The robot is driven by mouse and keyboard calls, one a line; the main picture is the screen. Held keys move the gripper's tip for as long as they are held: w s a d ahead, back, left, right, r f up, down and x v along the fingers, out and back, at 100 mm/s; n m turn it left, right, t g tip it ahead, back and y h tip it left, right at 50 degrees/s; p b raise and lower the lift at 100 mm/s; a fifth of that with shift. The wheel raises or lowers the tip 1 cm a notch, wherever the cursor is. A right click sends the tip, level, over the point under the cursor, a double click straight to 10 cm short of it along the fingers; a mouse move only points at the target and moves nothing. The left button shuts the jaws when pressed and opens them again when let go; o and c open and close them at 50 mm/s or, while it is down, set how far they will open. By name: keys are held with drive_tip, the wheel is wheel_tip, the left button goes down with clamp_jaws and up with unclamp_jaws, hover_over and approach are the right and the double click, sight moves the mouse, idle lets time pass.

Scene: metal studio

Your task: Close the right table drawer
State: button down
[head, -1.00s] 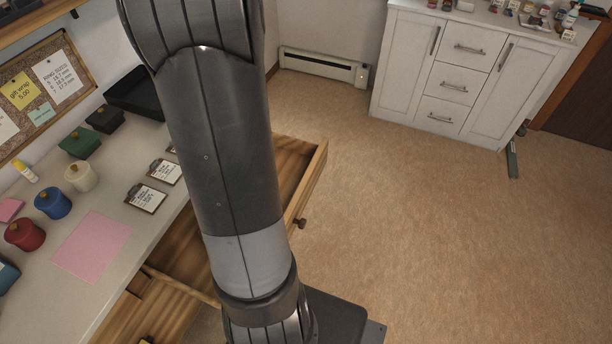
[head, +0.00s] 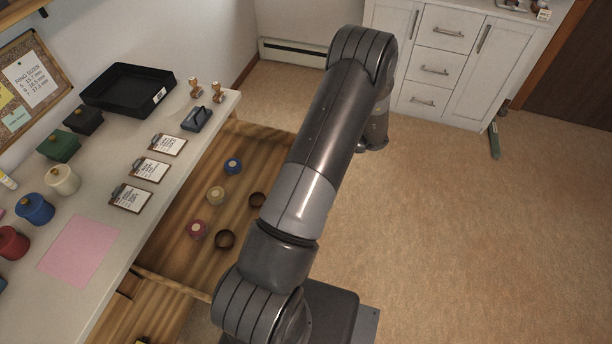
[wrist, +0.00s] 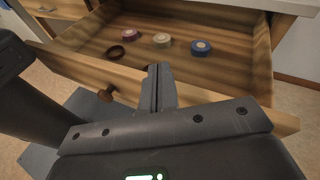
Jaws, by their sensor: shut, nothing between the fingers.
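The right table drawer (head: 265,131) is wooden and stands pulled out from the light-topped table (head: 205,125). Blue, cream and red rolls and dark rings lie inside it. In the head view my arm covers the drawer's front, and my fingers are hidden.
Another wooden drawer (head: 160,300) stands open at the lower left. The tabletop holds a black tray (head: 128,88), clipboards (head: 149,169), lidded pots and a pink sheet (head: 80,248). A white cabinet (head: 440,62) stands at the back.

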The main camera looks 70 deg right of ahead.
drive_tip(key=s+f+m+t+h, duration=0.5)
drive_tip(key=s+f+m+h, duration=0.2)
drive_tip(key=s+f, duration=0.55)
drive_tip(key=w+r, duration=0.1)
drive_tip(key=w, duration=1.1)
drive_tip(key=shift+w+r, duration=0.3)
drive_tip(key=shift+r, duration=0.1)
drive_tip(key=w, duration=3)
drive_tip(key=shift+w+a, duration=0.1)
drive_tip(key=shift+w, duration=0.2)
drive_tip(key=shift+w+r, duration=0.15)
drive_tip(key=shift+w, duration=0.5)
hover_over(260, 175)
